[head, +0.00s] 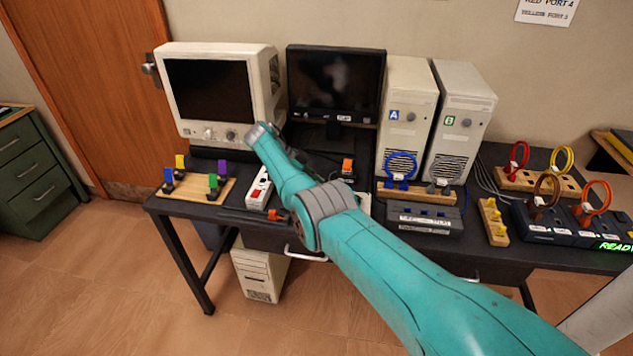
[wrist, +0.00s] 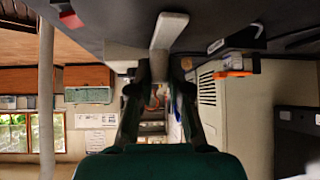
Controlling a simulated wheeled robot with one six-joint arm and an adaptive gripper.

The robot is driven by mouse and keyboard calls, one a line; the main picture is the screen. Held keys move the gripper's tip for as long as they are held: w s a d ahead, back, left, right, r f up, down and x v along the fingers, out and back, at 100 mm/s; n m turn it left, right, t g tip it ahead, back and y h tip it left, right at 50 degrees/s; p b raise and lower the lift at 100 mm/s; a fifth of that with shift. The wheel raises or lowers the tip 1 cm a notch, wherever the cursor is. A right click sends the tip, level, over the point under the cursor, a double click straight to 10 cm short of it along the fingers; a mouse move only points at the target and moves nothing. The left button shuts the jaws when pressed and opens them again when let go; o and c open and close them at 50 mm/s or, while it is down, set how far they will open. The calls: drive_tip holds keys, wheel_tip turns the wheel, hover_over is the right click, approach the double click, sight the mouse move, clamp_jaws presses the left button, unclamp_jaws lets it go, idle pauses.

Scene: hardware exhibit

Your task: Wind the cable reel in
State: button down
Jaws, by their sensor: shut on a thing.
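In the wrist view my gripper (wrist: 160,82) reaches forward with its two dark fingers close together. A pale bar (wrist: 168,31) runs down from the dark surface at the top to the fingertips, and the fingers appear shut on its end. I cannot tell whether this bar belongs to the cable reel. In the head view my teal arm crosses the desk and hides the gripper and what it holds. No reel can be made out for certain there.
The black desk (head: 408,245) holds a CRT monitor (head: 212,90), a flat monitor (head: 335,85), two beige towers (head: 405,120), a peg board (head: 195,190) and a white power strip (head: 258,188). Coloured cable loops (head: 547,188) stand at the right.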

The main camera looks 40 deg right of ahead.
drive_tip(key=shift+f, duration=0.1)
idle(0.5)
drive_tip(key=c, duration=1.1)
unclamp_jaws()
